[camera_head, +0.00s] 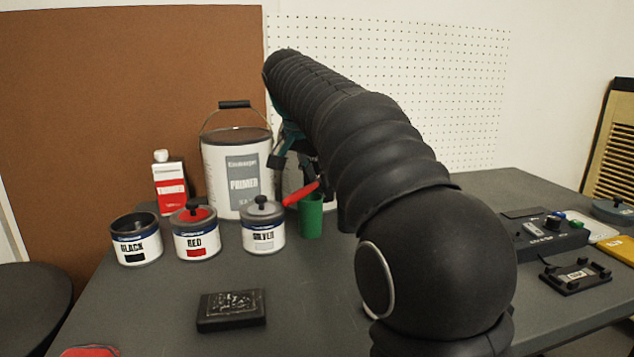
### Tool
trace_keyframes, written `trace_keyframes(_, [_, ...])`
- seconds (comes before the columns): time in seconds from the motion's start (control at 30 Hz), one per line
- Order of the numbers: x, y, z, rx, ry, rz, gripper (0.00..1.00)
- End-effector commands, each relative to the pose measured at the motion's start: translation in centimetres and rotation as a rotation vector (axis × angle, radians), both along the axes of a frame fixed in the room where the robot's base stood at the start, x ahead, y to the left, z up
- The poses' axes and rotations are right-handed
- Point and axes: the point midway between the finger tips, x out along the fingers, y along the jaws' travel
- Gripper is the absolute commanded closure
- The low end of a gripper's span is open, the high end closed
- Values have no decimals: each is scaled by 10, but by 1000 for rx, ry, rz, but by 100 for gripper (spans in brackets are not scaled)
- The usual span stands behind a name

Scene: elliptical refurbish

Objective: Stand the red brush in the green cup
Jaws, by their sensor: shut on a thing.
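The green cup (311,217) stands upright on the grey table, right of the silver paint pot. The red brush (300,194) is tilted at the cup's rim, its red end pointing down and left towards the silver pot. My gripper (309,178) is shut on the red brush just above the cup, partly hidden behind my arm. The brush's other end is hidden, and I cannot tell whether any of the brush is inside the cup.
Black (137,240), red (195,235) and silver (263,226) paint pots stand left of the cup. A primer bucket (228,165) and a red-white bottle (169,186) stand behind. A black block (231,309) lies in front. A control box (548,238) sits right.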

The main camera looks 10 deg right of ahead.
Motion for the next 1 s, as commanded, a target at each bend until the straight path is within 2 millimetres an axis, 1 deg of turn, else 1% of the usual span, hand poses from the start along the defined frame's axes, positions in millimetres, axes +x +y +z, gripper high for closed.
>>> trace_keyframes(0.07, [0, 0, -5, 0, 0, 0, 100])
trace_keyframes(0.33, [0, 0, -5, 0, 0, -1, 100])
trace_keyframes(0.53, [0, 0, -11, 0, 0, -1, 100])
trace_keyframes(0.57, [0, 0, -11, 0, 0, -1, 72])
trace_keyframes(0.6, [0, 0, -10, 0, 0, -1, 62])
trace_keyframes(0.63, [0, 0, -10, 0, 0, -1, 54])
trace_keyframes(0.67, [0, 0, -10, 0, 0, -1, 49])
trace_keyframes(1.0, [0, 0, -8, 0, 0, -1, 49])
